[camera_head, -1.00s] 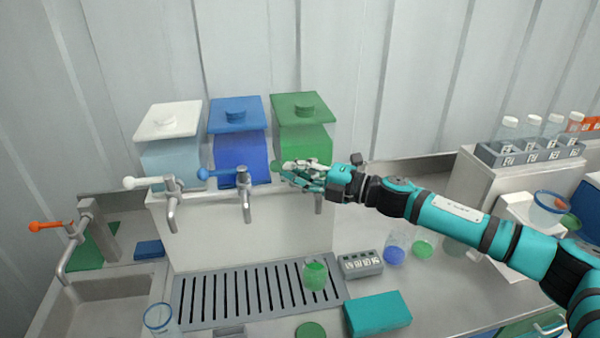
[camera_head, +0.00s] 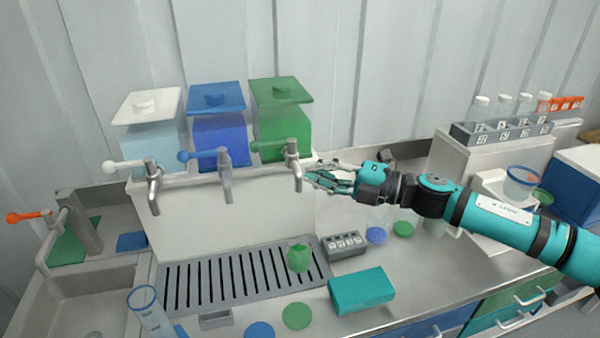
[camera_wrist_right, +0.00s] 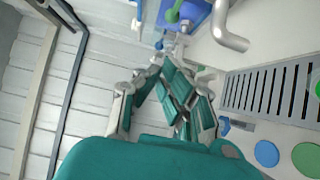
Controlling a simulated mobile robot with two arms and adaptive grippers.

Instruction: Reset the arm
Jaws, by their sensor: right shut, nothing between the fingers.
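My right gripper (camera_head: 318,178) reaches in from the right in the head view. It is shut and empty, just right of the tap (camera_head: 293,160) of the green tank (camera_head: 283,120). In the right wrist view its fingers (camera_wrist_right: 168,95) are drawn together with nothing between them. The green tap handle points left. A vessel with green contents (camera_head: 299,257) stands on the slotted drain tray (camera_head: 215,285) below. My left gripper is not in view.
A blue tank (camera_head: 218,125) and a white tank (camera_head: 150,130) stand to the left. A teal box (camera_head: 361,291), a small grey rack (camera_head: 344,245) and lids are on the counter. A bottle rack (camera_head: 500,133) stands at the right. A sink (camera_head: 95,300) is at the left.

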